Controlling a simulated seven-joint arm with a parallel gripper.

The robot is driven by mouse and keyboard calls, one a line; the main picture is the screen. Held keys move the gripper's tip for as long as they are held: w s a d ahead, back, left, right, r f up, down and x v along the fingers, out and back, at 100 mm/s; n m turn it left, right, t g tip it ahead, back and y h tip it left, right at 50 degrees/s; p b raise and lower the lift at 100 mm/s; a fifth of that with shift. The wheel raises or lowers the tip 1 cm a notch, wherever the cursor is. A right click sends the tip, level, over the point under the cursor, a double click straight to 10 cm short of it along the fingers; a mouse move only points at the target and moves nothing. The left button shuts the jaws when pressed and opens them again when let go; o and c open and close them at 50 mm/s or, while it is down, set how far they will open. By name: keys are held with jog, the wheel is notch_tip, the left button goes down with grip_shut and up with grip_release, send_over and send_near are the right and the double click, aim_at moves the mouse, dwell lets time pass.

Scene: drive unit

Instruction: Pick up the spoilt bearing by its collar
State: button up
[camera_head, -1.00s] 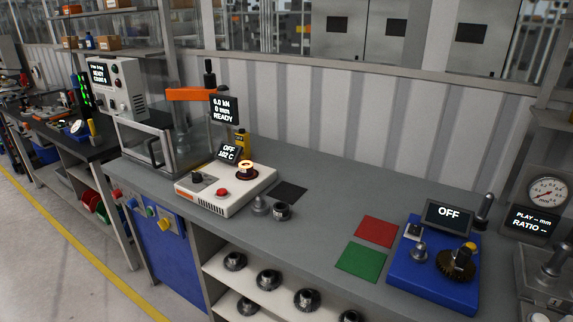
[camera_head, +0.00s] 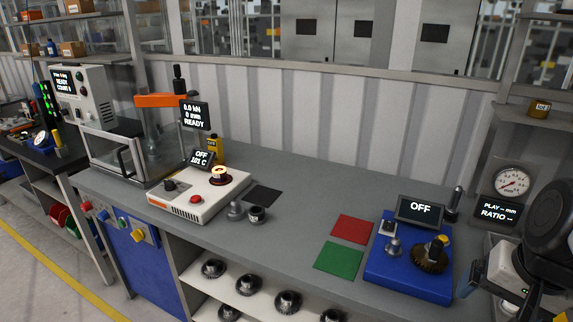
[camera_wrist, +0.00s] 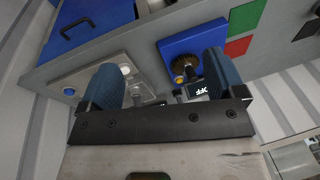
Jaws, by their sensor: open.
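I cannot tell for sure which part is the spoilt bearing. A dark ring-shaped part with a pale top (camera_head: 257,215) stands on the bench beside a silver knobbed piece (camera_head: 235,211), right of the white heater. A dark toothed part (camera_head: 431,257) sits on the blue unit (camera_head: 405,285) beside a silver post (camera_head: 393,248). The toothed part also shows in the wrist view (camera_wrist: 182,68). My gripper (camera_wrist: 160,80) is open and empty, its two blue fingers apart above the bench at the blue unit's side.
The white heater (camera_head: 165,205) reads OFF, 101 C. Red (camera_head: 352,229) and green (camera_head: 338,260) squares and a black square (camera_head: 262,195) lie on the bench. Several dark bearings (camera_head: 247,285) stand on the shelf below. A dial gauge (camera_head: 511,183) stands at right. The back middle bench is clear.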

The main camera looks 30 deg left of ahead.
jog(key=w+a+r+m+g+y, duration=0.25)
jog(key=w+a+y, duration=0.25)
jog(key=w+a, duration=1.1)
jog(key=m+y, duration=0.8)
jog(key=m, duration=0.1)
send_over(225, 171)
jog(key=s+d, duration=0.3)
jog(key=d, duration=2.1)
notch_tip(225, 171, down, 9)
jog(key=w+a+f+m+y, duration=0.1)
jog(key=a+f, duration=0.2)
jog(key=a, duration=0.3)
jog(key=w+a+f+m+y, duration=0.1)
jog(key=a+f+m, duration=0.1)
jog(key=a+f, duration=0.2)
jog(key=w+a+f+m+t+y, duration=0.1)
jog(key=a+f, duration=0.3)
jog(key=a, duration=0.5)
jog(key=shift+m, duration=0.65)
jog(key=shift+g, duration=0.25)
jog(key=shift+a, duration=1.25)
jog(key=shift+s+a, duration=0.1)
jog(key=shift+a, duration=2.55)
